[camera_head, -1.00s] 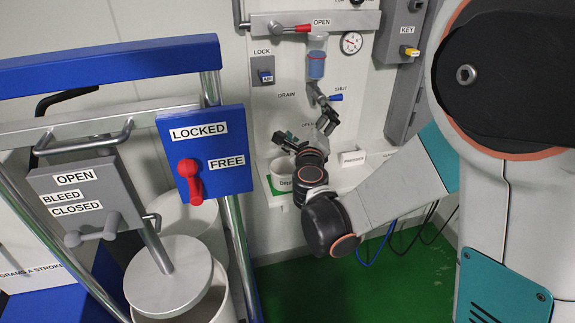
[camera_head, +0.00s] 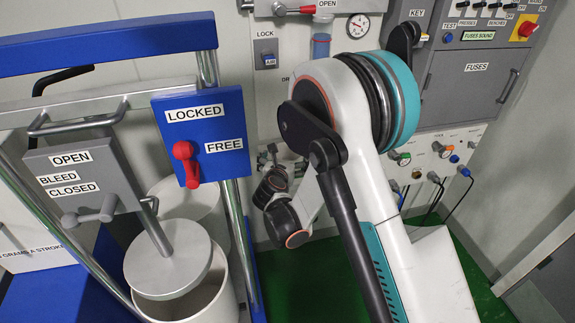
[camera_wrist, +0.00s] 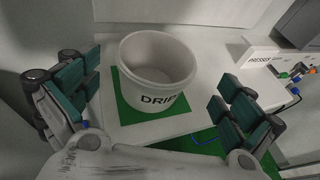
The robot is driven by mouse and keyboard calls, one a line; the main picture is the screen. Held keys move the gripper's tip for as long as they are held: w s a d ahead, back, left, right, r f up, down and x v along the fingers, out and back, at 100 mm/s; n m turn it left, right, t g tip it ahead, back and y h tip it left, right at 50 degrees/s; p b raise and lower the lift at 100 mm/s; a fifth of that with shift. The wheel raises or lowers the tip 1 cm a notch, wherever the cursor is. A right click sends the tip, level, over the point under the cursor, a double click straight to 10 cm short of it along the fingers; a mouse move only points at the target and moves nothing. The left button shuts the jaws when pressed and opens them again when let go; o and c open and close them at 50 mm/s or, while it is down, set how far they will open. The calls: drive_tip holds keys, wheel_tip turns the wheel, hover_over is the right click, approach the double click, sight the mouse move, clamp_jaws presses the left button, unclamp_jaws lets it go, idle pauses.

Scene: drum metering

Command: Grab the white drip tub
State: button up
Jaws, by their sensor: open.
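The white drip tub (camera_wrist: 148,99) is round, open at the top and marked with dark letters that read "DRIP". In the wrist view it stands upright on a green square (camera_wrist: 125,113) on a pale shelf (camera_wrist: 206,60). My gripper (camera_wrist: 155,95) is open, with one green-padded finger at the left and one at the right of the tub. Both fingers look apart from the tub, and nothing is between the pads but the view of it. In the head view my arm hides the tub, and my gripper (camera_head: 272,155) shows only in part.
A box marked "PRESSES" (camera_wrist: 262,58) with small coloured knobs stands right of the tub, by blue cables. A blue-and-steel frame (camera_head: 232,215) with a drum (camera_head: 215,298) stands left of my arm. The wall panel has a clear tube (camera_head: 321,40) and a gauge (camera_head: 358,25).

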drive_tip(key=b+x, duration=0.2)
drive_tip(key=x, duration=0.5)
drive_tip(key=shift+w+a, duration=0.1)
drive_tip(key=shift+w, duration=0.1)
drive_tip(key=c, duration=1)
